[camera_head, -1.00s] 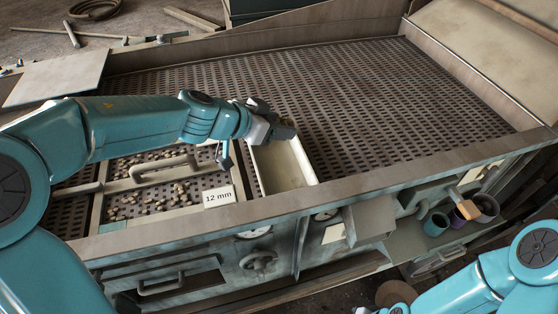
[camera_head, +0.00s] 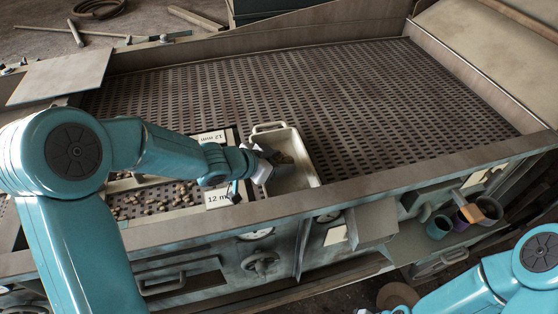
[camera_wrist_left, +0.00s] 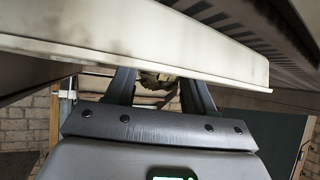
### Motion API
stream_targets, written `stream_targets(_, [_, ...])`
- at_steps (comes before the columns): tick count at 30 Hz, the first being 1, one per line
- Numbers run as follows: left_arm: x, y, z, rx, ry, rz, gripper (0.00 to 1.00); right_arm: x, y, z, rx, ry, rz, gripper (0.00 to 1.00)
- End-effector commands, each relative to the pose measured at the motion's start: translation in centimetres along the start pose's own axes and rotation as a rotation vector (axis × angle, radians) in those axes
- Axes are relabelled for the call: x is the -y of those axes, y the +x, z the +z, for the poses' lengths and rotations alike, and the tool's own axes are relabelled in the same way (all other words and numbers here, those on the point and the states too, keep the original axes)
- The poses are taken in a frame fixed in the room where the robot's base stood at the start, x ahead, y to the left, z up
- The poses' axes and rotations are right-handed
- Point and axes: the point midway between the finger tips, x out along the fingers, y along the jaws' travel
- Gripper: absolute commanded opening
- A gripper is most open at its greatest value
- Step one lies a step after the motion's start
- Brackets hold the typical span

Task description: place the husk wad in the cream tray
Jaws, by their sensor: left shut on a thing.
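The husk wad (camera_head: 286,158), small and brownish, is between the fingers of my left gripper (camera_head: 277,160). This gripper is shut on it, at the cream tray (camera_head: 310,160), over its open top or inside its upper part; the exact height is hard to tell. In the left wrist view the tray's pale wall (camera_wrist_left: 130,42) crosses in front of the fingertips, and a bit of the wad (camera_wrist_left: 155,78) shows between the fingers (camera_wrist_left: 158,84). My right arm is at the lower right; its gripper is at most a sliver at the bottom edge.
The tray stands on a perforated deck (camera_head: 390,100), which is wide and clear behind it. To its left are a frame with pale pellets (camera_head: 150,200) and a "12 mm" label (camera_head: 217,198). A front rail (camera_head: 400,178) runs before the tray. Cups (camera_head: 438,226) sit lower right.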

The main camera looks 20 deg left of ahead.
Motion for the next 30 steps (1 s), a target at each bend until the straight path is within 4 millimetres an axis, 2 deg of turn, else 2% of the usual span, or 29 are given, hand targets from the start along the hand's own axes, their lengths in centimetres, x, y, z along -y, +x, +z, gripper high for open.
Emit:
stream_targets(11, [0.0,0.3,0.5,-0.001,-0.001,0.0,0.24,-0.1,0.4,0.0,0.0,0.0,0.0,0.43])
stream_targets(12, [0.0,0.3,0.3,-0.001,-0.001,0.0,0.64,-0.1,0.3,0.0,0.0,0.0,0.0,0.43])
stream_targets(14, [0.0,0.2,0.3,-0.001,0.0,0.0,0.79,-0.1,0.3,0.0,0.0,0.0,0.0,0.43])
stream_targets(25, [0.0,-0.3,-0.2,-0.002,0.001,0.0,0.79,0.1,-0.2,0.0,0.0,0.0,0.0,0.43])
stream_targets(30, [0.1,-3.5,-0.1,-0.004,0.002,-0.004,0.79,0.0,0.0,0.0,0.0,0.0,0.0,0.43])
